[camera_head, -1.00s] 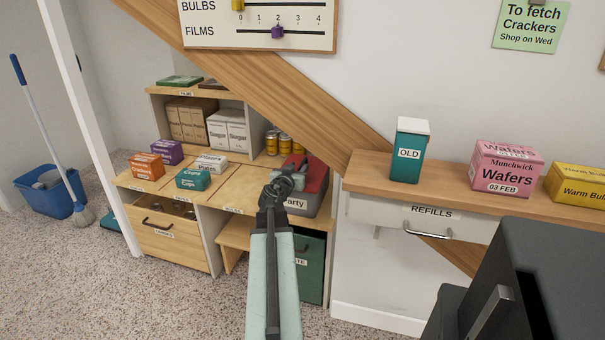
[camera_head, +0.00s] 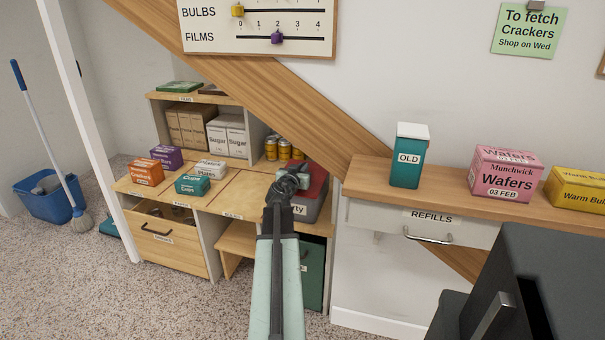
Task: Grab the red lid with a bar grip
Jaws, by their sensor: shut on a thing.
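The red lid (camera_head: 317,181) lies on top of a grey box marked "...rty" (camera_head: 308,208) at the right end of the wooden counter. My gripper (camera_head: 298,172) is at the lid's left part, reaching in from the front, and it is shut on the lid. The fingertips are small and partly hidden by my wrist. The lid's bar grip is hidden behind my gripper. The lid appears to be still on the box; I cannot tell whether there is a gap between them.
Left of the box, the counter holds teal (camera_head: 192,184), white (camera_head: 211,169), orange (camera_head: 146,171) and purple (camera_head: 166,156) boxes. Yellow cans (camera_head: 284,149) stand behind the lid. The sloping wooden beam (camera_head: 270,105) and the refills shelf (camera_head: 370,175) close in on the right.

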